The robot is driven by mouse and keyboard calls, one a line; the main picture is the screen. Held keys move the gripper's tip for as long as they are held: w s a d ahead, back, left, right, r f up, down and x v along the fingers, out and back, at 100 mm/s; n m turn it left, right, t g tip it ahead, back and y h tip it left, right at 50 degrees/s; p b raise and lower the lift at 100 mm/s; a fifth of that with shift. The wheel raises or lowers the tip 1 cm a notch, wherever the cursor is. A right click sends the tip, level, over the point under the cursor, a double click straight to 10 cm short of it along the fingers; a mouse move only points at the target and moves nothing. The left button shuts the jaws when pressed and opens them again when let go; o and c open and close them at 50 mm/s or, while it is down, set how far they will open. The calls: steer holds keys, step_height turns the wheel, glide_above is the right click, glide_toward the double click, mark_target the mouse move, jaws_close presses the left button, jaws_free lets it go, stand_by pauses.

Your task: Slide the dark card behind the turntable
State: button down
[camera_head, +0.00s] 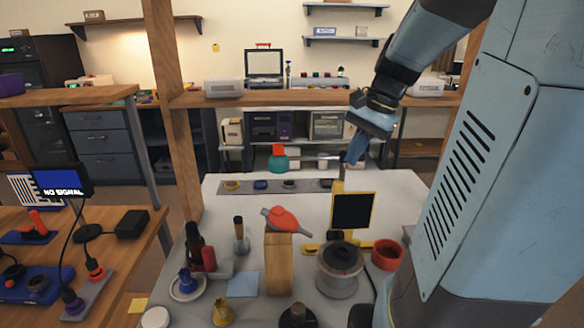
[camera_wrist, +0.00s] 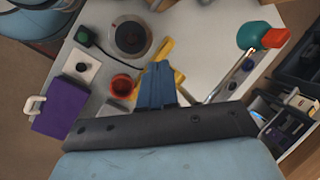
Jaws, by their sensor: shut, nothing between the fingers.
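The dark card (camera_head: 353,211) is a black panel in a yellow frame, standing upright on a yellow base behind the turntable. The turntable (camera_head: 340,268) is a round grey drum with a dark top; it also shows in the wrist view (camera_wrist: 131,38). My gripper (camera_head: 354,158) is shut and empty, above and behind the card in the head view. In the wrist view my gripper (camera_wrist: 160,66) points towards the yellow stand parts (camera_wrist: 166,48). The card's dark face cannot be made out there. I cannot tell how close the fingertips are to it.
A red-orange bowl (camera_head: 386,254) stands right of the turntable. A wooden block (camera_head: 278,263) with a red-orange tool on top (camera_head: 284,219) stands left. A teal flask with a red cap (camera_head: 278,162) is farther back, near a grey strip (camera_head: 262,186). White table lies bare between.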

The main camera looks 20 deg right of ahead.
mark_target(343, 187)
steer(key=w+d+f+m+t+y, duration=0.1)
steer(key=w+d+f+m+y, duration=0.15)
steer(key=d+m, duration=0.45)
steer(key=w+d+f+m+y, duration=0.2)
steer(key=d+f+m+y, duration=0.1)
steer(key=d, duration=0.7)
steer(key=x, duration=0.9)
steer(key=shift+w, duration=0.35)
steer(key=a, duration=0.1)
steer(key=w+a, duration=0.1)
steer(key=a, duration=0.1)
steer(key=shift+f, duration=0.15)
steer(key=shift+w+a, duration=0.15)
steer(key=shift+a, duration=0.5)
